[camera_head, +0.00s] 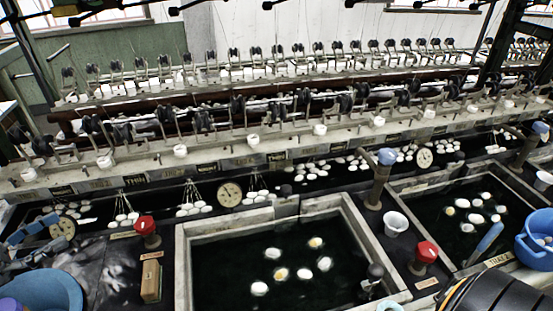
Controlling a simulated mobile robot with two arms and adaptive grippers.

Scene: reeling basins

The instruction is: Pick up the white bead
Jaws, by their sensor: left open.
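Several white oval beads float in the dark water of the middle basin (187,262); one white bead (260,288) is nearest the front, another (273,253) is farther back. Two there show yellowish middles. More white ones lie in the right basin and along the trough behind. Which single bead is meant, I cannot tell. My right gripper does not show.
A red-topped knob (145,225) and a tan block (151,281) stand left of the middle basin. A blue bowl (45,291) is at front left. A white cup (396,223), another red knob (427,252) and a blue tub (536,240) are at right. Reeling racks line the back.

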